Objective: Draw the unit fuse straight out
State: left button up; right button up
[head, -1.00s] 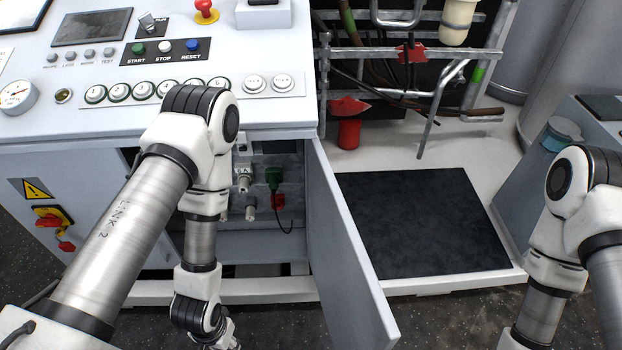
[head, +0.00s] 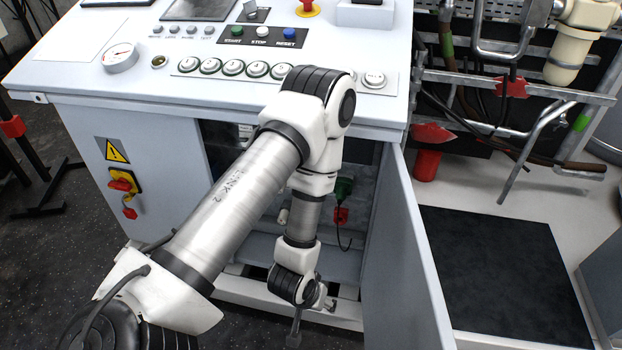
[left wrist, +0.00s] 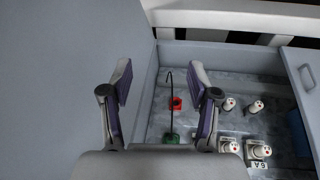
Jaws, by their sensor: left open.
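In the left wrist view, several white fuse-like plugs stand on the grey panel inside the open cabinet. One, on a square base (left wrist: 258,150), sits beside a "6A" label; others (left wrist: 228,104) are near it. I cannot tell which is the unit fuse. My left gripper (left wrist: 160,82) is open and empty, its fingers apart from the plugs, which lie to the right. In the head view it (head: 295,338) hangs low in front of the cabinet, partly hidden by my wrist. My right gripper is out of view.
A green plug (head: 343,188) with a black cable and a red socket (head: 341,215) are on the panel. The open cabinet door (head: 412,270) stands right of my left arm. The console top (head: 120,92) overhangs the cabinet. A red switch (head: 121,185) is on the left front.

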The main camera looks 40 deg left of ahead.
pick_arm(q)
jog(key=w+a+f+n+t+y+b, duration=0.1)
jog(key=w+a+f+n+t+b, duration=0.1)
jog(key=w+a+n+t+b, duration=0.45)
jog(key=w+a+f+n+t+y+b, duration=0.1)
jog(key=w+a+f+n+y+b, duration=0.2)
jog(key=w+b, duration=0.75)
jog(key=w+a+r+n+t+y+b, duration=0.1)
jog(key=a+r+n+t+y+b, duration=0.1)
jog(key=a+n+b, duration=0.3)
jog(key=w+a+r+n+t+y+b, duration=0.1)
jog(key=a+r+n+t+y+b, duration=0.1)
jog(key=a+n+b, duration=0.2)
jog(key=a+b, duration=0.3)
jog(key=a, duration=0.1)
jog(key=shift+w+r+n+y, duration=0.2)
jog(key=shift+r+n+y, duration=0.05)
jog(key=shift+n+y, duration=0.15)
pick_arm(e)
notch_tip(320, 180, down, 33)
pick_arm(q)
jog(key=shift+a, duration=0.1)
